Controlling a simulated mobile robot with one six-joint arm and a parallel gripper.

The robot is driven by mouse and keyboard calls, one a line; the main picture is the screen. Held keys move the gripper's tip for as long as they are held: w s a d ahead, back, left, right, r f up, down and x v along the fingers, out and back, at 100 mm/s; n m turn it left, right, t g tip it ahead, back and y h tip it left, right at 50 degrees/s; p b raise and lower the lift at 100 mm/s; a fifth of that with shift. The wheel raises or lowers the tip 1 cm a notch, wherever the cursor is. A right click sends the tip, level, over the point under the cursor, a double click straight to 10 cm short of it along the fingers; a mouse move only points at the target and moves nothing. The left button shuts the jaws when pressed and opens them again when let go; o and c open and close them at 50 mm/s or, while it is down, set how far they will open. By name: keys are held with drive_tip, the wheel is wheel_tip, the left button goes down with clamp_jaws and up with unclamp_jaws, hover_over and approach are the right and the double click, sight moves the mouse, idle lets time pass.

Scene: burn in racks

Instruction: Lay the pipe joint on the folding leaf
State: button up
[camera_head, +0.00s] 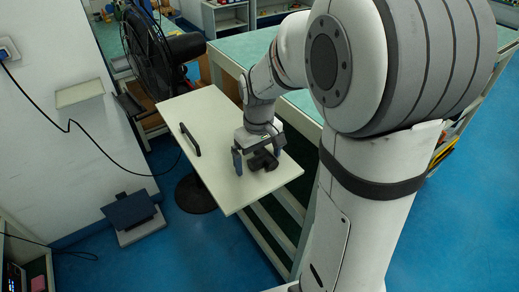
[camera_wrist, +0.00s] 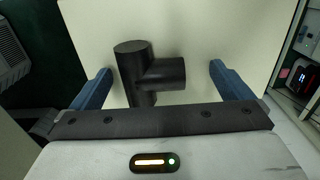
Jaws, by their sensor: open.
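The pipe joint (camera_wrist: 137,70) is a dark T-shaped piece lying on the pale folding leaf (camera_wrist: 190,25). In the head view the joint (camera_head: 263,161) rests near the right edge of the leaf (camera_head: 215,140), partly behind my gripper. My gripper (camera_head: 257,158) is open just above the leaf. In the wrist view its two blue fingers (camera_wrist: 160,85) stand apart on either side of the joint, with gaps between them and it. The joint's lower end is hidden behind the gripper's body.
A black handle (camera_head: 190,140) sticks up on the left of the leaf. A black fan (camera_head: 155,50) stands behind it. A green-topped bench (camera_head: 245,47) runs along the back right. Blue floor lies open at front left, beside a dark box-like thing (camera_head: 130,212).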

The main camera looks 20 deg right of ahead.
sight(259, 158)
wheel_tip(259, 158, up, 12)
drive_tip(key=b, duration=0.1)
drive_tip(key=s+f+m+t, duration=0.3)
drive_tip(key=s+f, duration=0.2)
drive_tip(key=s, duration=0.9)
drive_tip(key=shift+s+d+m, duration=0.15)
drive_tip(key=shift+s+m, duration=0.1)
drive_tip(key=shift+m, duration=0.05)
drive_tip(key=shift+r, duration=0.1)
